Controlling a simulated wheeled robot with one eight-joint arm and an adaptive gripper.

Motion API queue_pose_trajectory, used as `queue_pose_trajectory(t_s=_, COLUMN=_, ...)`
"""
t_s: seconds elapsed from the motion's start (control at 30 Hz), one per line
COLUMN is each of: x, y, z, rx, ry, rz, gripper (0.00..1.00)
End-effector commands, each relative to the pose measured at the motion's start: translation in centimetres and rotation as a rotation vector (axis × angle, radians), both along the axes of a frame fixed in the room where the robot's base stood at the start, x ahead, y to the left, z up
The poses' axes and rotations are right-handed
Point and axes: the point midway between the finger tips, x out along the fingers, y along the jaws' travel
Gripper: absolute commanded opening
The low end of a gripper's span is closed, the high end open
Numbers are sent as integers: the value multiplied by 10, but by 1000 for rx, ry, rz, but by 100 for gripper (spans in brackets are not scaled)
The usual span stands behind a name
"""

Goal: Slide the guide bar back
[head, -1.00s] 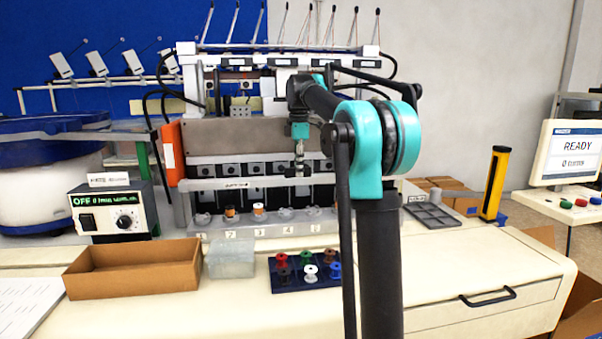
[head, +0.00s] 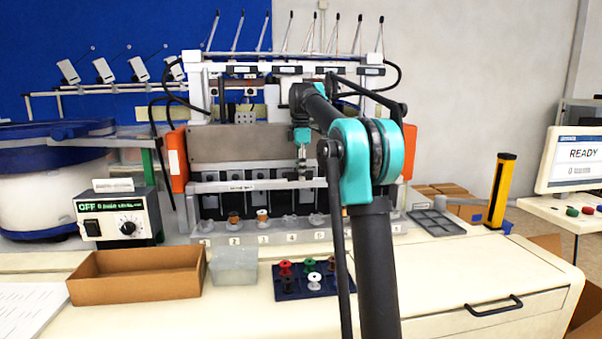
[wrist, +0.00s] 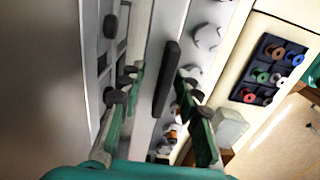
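The guide bar (head: 240,186) is a pale bar running across the front of the machine, above the row of numbered bobbin seats. In the wrist view it is the pale strip (wrist: 148,118) with a dark upright grip (wrist: 168,70) on it. My gripper (head: 302,172) is at the bar's middle, in front of the machine. In the wrist view my gripper (wrist: 157,76) is open, with its green fingers on either side of the grip. Gaps show between the fingers and the grip. My arm hides the bar's right part.
A cardboard box (head: 140,290), a clear bin (head: 233,268) and a dark tray of coloured spools (head: 325,291) stand on the bench in front. A control box (head: 118,218) is at left. The bench top right of my arm is mostly clear.

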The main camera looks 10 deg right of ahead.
Motion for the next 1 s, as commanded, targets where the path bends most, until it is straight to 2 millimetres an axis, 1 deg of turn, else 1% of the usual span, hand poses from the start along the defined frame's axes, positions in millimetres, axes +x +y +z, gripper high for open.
queue_pose_trajectory(t_s=0.2, x=-1, y=0, z=1, rx=0, ry=2, rz=0, gripper=33)
queue_pose_trajectory(t_s=0.33, x=0, y=0, z=11, rx=0, ry=2, rz=0, gripper=33)
queue_pose_trajectory(t_s=0.8, x=0, y=0, z=87, rx=0, ry=1, rz=0, gripper=33)
queue_pose_trajectory(t_s=1.0, x=1, y=0, z=107, rx=0, ry=1, rz=0, gripper=33)
